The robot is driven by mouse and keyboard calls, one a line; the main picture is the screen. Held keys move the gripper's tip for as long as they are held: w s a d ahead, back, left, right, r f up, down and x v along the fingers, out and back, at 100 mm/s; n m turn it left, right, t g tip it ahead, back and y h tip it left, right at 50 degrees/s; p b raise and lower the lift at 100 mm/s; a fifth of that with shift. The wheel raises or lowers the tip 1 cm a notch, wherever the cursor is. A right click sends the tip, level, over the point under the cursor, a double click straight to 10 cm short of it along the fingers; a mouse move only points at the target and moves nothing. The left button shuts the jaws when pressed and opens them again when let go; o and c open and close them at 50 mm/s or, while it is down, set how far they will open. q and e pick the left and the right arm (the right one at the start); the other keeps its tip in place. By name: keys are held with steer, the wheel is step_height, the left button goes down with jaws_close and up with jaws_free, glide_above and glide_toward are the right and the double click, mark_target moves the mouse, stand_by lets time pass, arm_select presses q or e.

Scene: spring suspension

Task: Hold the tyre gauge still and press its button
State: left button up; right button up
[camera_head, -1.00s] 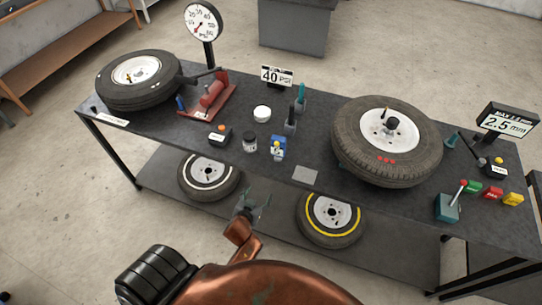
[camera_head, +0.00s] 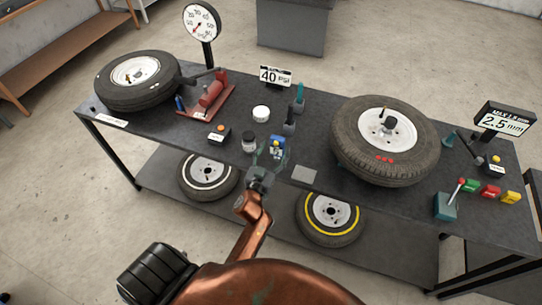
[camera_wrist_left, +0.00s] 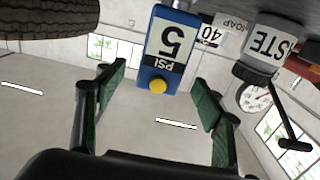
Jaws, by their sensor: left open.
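The tyre gauge (camera_head: 277,144) is a small blue block with a yellow button, near the front edge of the workbench in the head view. In the left wrist view the gauge (camera_wrist_left: 170,48) appears upside down, with a white label reading 5 PSI and the yellow button (camera_wrist_left: 157,86). My left gripper (camera_head: 270,160) is open just in front of the gauge. In the left wrist view the green fingers of this gripper (camera_wrist_left: 160,90) are spread to either side of the gauge, with no clear contact. My right gripper is not in view.
A large tyre (camera_head: 350,150) lies farther right. A 40 PSI sign (camera_head: 275,76) stands behind.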

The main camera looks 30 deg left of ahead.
mark_target(277, 145)
arm_select(q)
steer(key=shift+x, duration=2.15)
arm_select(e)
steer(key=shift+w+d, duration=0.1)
arm_select(q)
steer(key=c, duration=1.3)
steer(key=o, duration=0.6)
steer(key=c, duration=0.8)
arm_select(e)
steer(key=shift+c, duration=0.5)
